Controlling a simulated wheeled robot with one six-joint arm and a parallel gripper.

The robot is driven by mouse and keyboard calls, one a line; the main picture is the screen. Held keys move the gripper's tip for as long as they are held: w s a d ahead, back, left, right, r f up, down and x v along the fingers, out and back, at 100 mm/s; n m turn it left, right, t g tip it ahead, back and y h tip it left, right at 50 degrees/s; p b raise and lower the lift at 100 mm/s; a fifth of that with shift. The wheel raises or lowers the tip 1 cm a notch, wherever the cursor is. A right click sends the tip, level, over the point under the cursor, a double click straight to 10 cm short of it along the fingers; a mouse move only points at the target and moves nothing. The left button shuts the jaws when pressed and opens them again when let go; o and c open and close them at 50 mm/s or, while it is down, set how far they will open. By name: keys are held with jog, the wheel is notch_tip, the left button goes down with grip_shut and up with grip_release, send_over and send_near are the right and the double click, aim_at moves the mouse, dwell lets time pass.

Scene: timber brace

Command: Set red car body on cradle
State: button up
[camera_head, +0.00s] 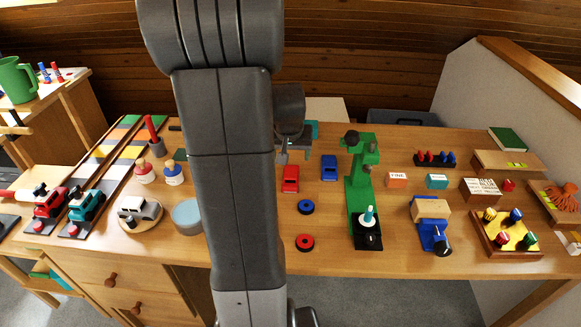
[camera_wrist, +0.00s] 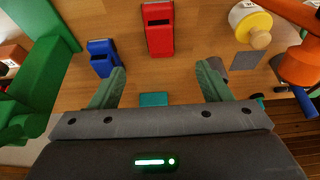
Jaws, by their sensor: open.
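The red car body (camera_head: 290,178) sits on the bench just right of my arm in the head view. In the wrist view the red car body (camera_wrist: 158,28) lies ahead of the fingertips, roughly between their lines. My gripper (camera_wrist: 160,72) is open, with green-padded fingers apart and nothing between them. In the head view my gripper (camera_head: 284,157) is partly hidden behind my arm, just beyond the red car. A blue car body (camera_head: 328,167) stands to its right; it also shows in the wrist view (camera_wrist: 102,57). I cannot tell which thing is the cradle.
A green press (camera_head: 362,190) stands right of the cars. A blue ring (camera_head: 306,207) and a red ring (camera_head: 305,242) lie in front. A grey car on a round wooden base (camera_head: 138,212) and a grey-blue round dish (camera_head: 187,216) are to the left.

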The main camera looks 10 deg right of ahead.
aim_at(291, 171)
jog(key=b+x, duration=0.1)
jog(key=x, duration=1.1)
jog(key=shift+w+f, duration=0.25)
jog(key=shift+f, duration=0.05)
jog(key=shift+c, duration=0.2)
jog(key=c, duration=1.1)
jog(key=shift+r, duration=0.1)
jog(key=shift+c, duration=0.2)
